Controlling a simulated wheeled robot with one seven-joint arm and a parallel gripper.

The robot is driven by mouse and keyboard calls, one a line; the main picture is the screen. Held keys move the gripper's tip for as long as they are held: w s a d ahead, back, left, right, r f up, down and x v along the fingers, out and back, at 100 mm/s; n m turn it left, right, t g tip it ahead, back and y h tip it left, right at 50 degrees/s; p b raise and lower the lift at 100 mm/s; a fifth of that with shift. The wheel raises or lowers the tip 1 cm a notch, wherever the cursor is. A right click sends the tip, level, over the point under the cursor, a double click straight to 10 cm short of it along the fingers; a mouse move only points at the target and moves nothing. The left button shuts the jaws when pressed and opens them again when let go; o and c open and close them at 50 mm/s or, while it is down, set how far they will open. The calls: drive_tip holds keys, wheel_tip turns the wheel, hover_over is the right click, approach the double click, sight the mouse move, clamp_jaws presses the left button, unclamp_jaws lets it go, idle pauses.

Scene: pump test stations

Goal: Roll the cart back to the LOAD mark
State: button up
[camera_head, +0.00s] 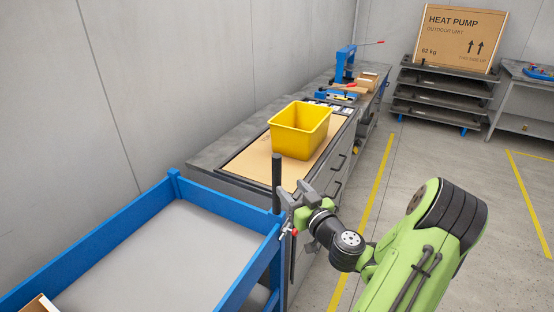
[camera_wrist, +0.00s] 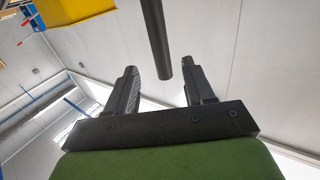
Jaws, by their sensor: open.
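The cart, with a blue frame (camera_head: 120,238) and a grey deck (camera_head: 170,255), stands at the lower left in the head view, its left part cut off. A dark upright post (camera_head: 277,180) rises at its far right corner. My gripper (camera_head: 288,207) is open beside the post. In the wrist view the post (camera_wrist: 154,35) comes down toward the gap between the open fingers (camera_wrist: 163,88). I cannot tell whether it is between them or just beyond. No lettered LOAD mark is readable in either view.
A workbench (camera_head: 212,160) along the wall carries a yellow bin (camera_head: 300,130) and a blue press (camera_head: 345,65). Yellow lines (camera_head: 375,190) mark the grey floor, clear on the right. A rack (camera_head: 445,95) with a heat pump box (camera_head: 460,38) stands at the back.

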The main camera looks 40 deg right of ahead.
sight(279, 174)
drive_tip(key=p+x, duration=0.3)
drive_tip(key=x, duration=0.5)
drive_tip(key=shift+w+r, duration=0.15)
drive_tip(key=shift+w+d, duration=0.15)
drive_tip(key=shift+w, duration=0.4)
clamp_jaws()
